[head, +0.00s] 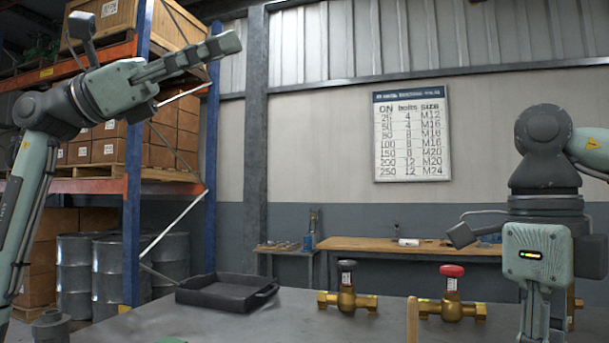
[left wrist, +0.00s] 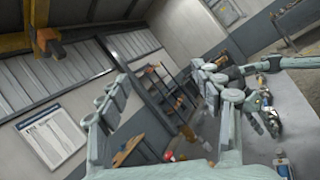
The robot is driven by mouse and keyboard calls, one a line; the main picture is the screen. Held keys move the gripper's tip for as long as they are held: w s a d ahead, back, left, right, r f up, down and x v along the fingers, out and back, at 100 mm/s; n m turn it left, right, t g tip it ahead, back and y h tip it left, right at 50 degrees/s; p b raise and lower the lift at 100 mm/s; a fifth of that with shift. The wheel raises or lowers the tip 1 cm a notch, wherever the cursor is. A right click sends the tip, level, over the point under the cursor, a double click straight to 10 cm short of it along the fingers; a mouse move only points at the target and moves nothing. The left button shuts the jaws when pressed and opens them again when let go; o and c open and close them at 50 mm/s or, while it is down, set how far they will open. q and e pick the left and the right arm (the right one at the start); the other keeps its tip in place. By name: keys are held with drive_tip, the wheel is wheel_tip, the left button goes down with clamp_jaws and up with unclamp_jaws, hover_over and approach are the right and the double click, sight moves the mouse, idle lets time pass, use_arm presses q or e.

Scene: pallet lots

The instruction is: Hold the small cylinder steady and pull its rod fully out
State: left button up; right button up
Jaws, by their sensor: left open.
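I cannot pick out the small cylinder or its rod with certainty in either view. My left gripper (head: 218,48) is raised high at the upper left, in front of the shelving and far above the table. Its fingers are apart and empty in the left wrist view (left wrist: 160,78). My right gripper (head: 537,318) points down at the right side of the table, and its fingertips are cut off by the bottom edge. Small blue-ended items (left wrist: 281,166) lie on the table in the left wrist view, too small to identify.
The grey table (head: 250,322) holds a black tray (head: 225,293), a brass valve with a black handle (head: 347,295) and one with a red handle (head: 451,300). A wooden piece (head: 412,322) stands at the front edge. A workbench (head: 400,245) stands behind. Shelving (head: 133,190) rises at left.

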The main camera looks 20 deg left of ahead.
use_arm(q)
drive_tip(key=w+d+f+g+y, duration=0.2)
drive_tip(key=d+f+g+y, duration=0.15)
drive_tip(key=d+f, duration=0.5)
drive_tip(key=w+d+f+g+y, duration=0.2)
drive_tip(key=d+f+y, duration=0.3)
drive_tip(key=d+f, duration=0.4)
drive_tip(key=a+f+y, duration=0.1)
drive_tip(key=f+y, duration=0.3)
drive_tip(key=f, duration=0.3)
drive_tip(key=a+f+n+g+y, duration=0.1)
drive_tip(key=f+y, duration=0.3)
drive_tip(key=f, duration=0.3)
drive_tip(key=s+a+f+g+y, duration=0.1)
drive_tip(key=f+y, duration=0.3)
drive_tip(key=f, duration=0.2)
drive_tip(key=shift+a+f+n, duration=0.4)
drive_tip(key=shift+a+f, duration=0.15)
drive_tip(key=shift+f, duration=3.8)
drive_tip(key=shift+c, duration=0.6)
